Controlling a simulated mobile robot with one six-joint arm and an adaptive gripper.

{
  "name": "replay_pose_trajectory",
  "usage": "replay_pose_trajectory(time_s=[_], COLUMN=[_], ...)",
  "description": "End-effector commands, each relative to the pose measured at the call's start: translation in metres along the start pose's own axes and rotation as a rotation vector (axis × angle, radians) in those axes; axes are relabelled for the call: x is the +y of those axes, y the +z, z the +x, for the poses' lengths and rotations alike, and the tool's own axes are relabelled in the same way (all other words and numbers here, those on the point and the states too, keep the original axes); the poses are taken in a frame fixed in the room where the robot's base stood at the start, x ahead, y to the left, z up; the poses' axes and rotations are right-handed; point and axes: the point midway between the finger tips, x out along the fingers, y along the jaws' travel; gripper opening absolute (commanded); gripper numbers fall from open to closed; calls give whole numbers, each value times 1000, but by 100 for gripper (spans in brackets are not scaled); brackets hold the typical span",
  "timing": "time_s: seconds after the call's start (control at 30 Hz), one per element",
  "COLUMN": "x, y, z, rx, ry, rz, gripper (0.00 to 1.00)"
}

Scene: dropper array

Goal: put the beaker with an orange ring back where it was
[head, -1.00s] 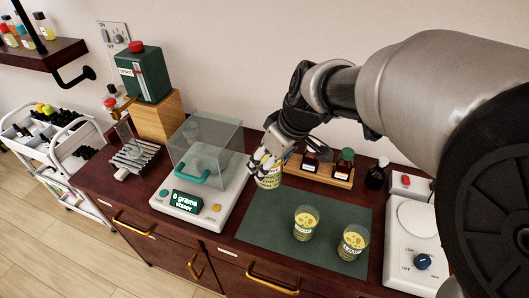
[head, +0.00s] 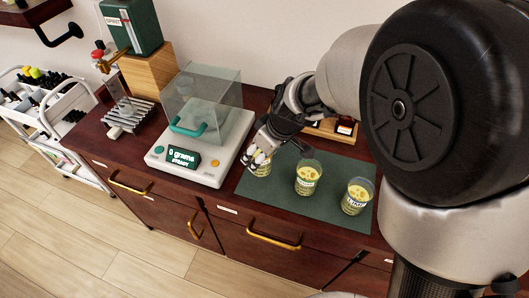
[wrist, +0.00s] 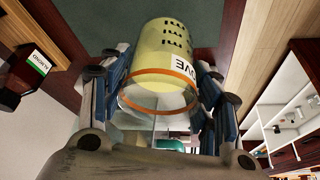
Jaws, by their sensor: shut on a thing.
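The beaker with an orange ring (wrist: 165,50) is clear with yellow contents, dark marks and a white label ending in "OVE". Its orange ring shows near the mouth in the wrist view. My gripper (head: 259,152) is shut on it, with a finger on each side. In the head view the beaker (head: 261,169) is mostly hidden behind the fingers, at the left end of the dark green mat (head: 275,204). I cannot tell whether its base touches the mat. Two similar beakers stand on the mat, one in the middle (head: 307,179) and one at the right (head: 355,198).
A balance (head: 190,165) with a clear draft shield (head: 205,100) stands close left of my gripper; its display reads 0 grams. A wooden rack (head: 325,134) with bottles is behind the mat, partly hidden by my arm. The mat's front strip is free.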

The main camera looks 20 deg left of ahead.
Motion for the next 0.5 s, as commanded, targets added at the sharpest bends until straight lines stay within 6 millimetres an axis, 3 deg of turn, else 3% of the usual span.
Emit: replay_pose_trajectory(time_s=[0.17,0.4,0.5], x=[0,0,1], y=[4,16,17], z=[9,40,42], rx=[1,0,1], ry=[1,0,2], rz=[-1,0,-1], gripper=[19,19,19])
